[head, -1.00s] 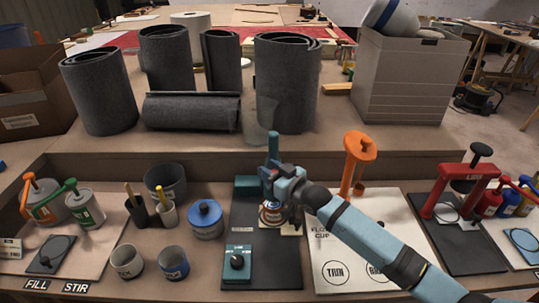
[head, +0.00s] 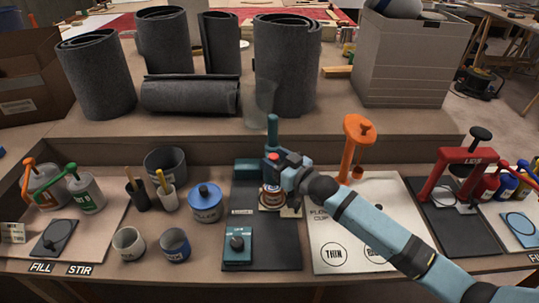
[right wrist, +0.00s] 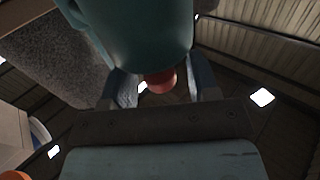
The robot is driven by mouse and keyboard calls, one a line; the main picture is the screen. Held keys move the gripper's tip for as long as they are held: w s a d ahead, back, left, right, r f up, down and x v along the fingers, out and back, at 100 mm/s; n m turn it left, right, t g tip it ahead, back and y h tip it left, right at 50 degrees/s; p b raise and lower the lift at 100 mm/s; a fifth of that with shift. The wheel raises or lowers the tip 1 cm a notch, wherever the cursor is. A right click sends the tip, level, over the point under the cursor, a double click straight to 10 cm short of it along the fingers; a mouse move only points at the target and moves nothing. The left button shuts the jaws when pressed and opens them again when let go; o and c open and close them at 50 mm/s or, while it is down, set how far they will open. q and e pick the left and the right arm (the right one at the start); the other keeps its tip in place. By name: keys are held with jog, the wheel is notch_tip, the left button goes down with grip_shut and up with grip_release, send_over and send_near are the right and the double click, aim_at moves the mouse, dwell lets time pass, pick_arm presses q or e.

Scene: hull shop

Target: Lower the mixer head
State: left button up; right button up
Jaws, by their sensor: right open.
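The teal mixer stands on a dark base plate (head: 262,258) in the middle of the bench. Its upright post (head: 272,132) shows behind my right gripper (head: 279,168), and the gripper partly hides its head. In the right wrist view, a large teal rounded body (right wrist: 135,30), which looks like the mixer head, fills the top. A red knob (right wrist: 160,80) sits at its lower edge, between the two open fingers of my right gripper (right wrist: 163,90). I cannot tell whether the fingers touch it. A labelled tin (head: 271,198) stands below the gripper. My left gripper is out of view.
A teal control box with a black dial (head: 237,243) sits at the front of the plate. A blue-lidded can (head: 205,202) stands to the left. An orange stand (head: 357,150) and a red press (head: 465,170) stand to the right. Grey rolls (head: 287,65) stand behind.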

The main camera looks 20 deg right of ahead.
jog(key=p+v, duration=0.1)
jog(key=v, duration=0.5)
jog(key=shift+s+d+r, duration=0.1)
jog(key=shift+s+d, duration=0.05)
jog(key=shift+s, duration=0.1)
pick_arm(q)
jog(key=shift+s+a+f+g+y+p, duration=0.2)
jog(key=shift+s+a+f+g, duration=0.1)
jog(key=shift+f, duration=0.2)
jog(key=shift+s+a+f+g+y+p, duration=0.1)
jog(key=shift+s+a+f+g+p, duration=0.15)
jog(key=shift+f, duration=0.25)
pick_arm(e)
jog(key=v, duration=0.4)
jog(key=shift+s+d, duration=0.15)
jog(key=shift+s, duration=0.2)
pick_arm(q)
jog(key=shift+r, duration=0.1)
